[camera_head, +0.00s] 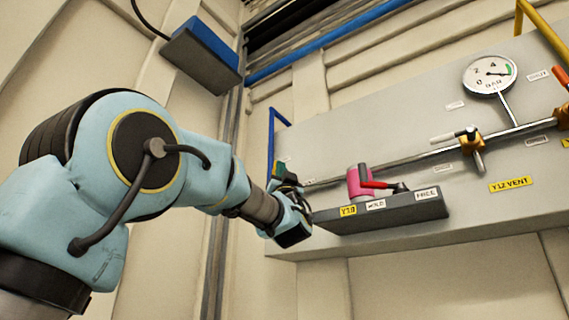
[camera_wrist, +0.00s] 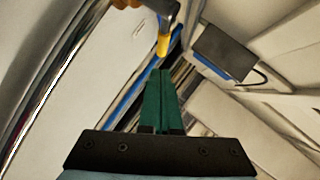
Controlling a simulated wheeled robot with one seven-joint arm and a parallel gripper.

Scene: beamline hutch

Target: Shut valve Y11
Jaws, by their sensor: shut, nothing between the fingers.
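My gripper (camera_head: 281,173) is at the left end of the grey panel, its green fingers (camera_wrist: 160,98) shut together and empty. In the wrist view, a grey valve handle with a yellow tip (camera_wrist: 163,42) is just beyond the fingertips, with a brass part (camera_wrist: 126,4) at the top edge. I cannot tell whether they touch the handle. In the head view my gripper mostly hides this spot. No label reading Y11 is legible, so I cannot tell which valve is Y11. A brass valve (camera_head: 477,160) with a white-tipped handle sits on the pipe at right.
A pink part with a red handle (camera_head: 375,184) stands on a dark ledge (camera_head: 400,210) right of my gripper. A gauge (camera_head: 488,75), a yellow Y12 VENT label (camera_head: 510,185) and a blue bracket (camera_head: 271,140) are on the panel. A blue-topped box (camera_head: 203,52) is on the wall above.

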